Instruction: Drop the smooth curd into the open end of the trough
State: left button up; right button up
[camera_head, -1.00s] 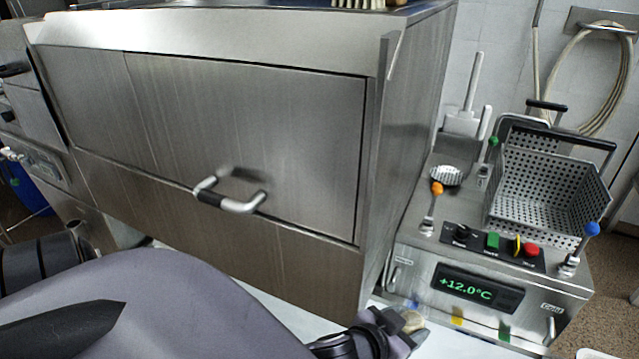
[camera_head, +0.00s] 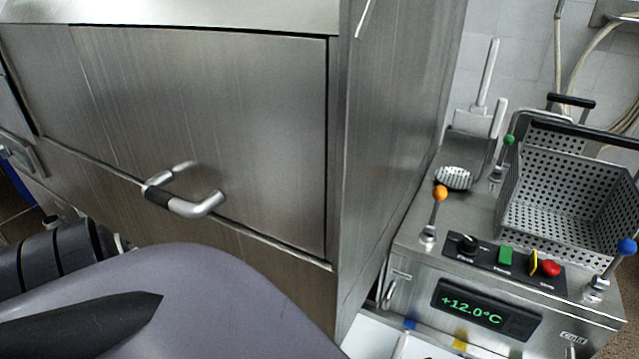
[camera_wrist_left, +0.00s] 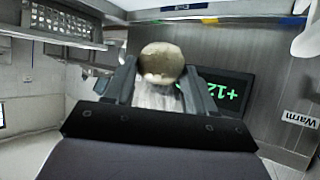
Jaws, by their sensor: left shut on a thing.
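In the left wrist view my left gripper (camera_wrist_left: 160,88) is shut on the smooth curd (camera_wrist_left: 161,60), a pale beige, rounded lump. The curd sits between the two fingers and sticks out past their tips. Behind it is the front of the steel machine with the green display. In the head view my left arm fills the lower left, and its gripper and the curd are out of frame. The perforated steel basket (camera_head: 562,190) stands in the machine at the right. I cannot tell which part is the trough. My right gripper is in neither view.
The steel machine (camera_head: 400,290) carries a green display (camera_head: 485,307), buttons and upright levers with orange (camera_head: 440,193), green and blue (camera_head: 627,246) knobs. A large steel cabinet (camera_head: 200,120) with a protruding handle (camera_head: 185,195) fills the left. A round strainer (camera_head: 454,178) lies beside the basket.

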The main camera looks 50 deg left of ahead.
pick_arm(q)
notch_tip(320, 180, down, 3)
jog(key=shift+r+b, duration=0.2)
jog(key=shift+b, duration=0.65)
jog(key=shift+f+b, duration=0.3)
jog(key=shift+b, duration=0.05)
jog(key=shift+f, duration=0.15)
jog(key=o, duration=1.1)
jog(key=shift+o, duration=0.2)
jog(key=p+v, duration=0.1)
jog(key=v, duration=0.6)
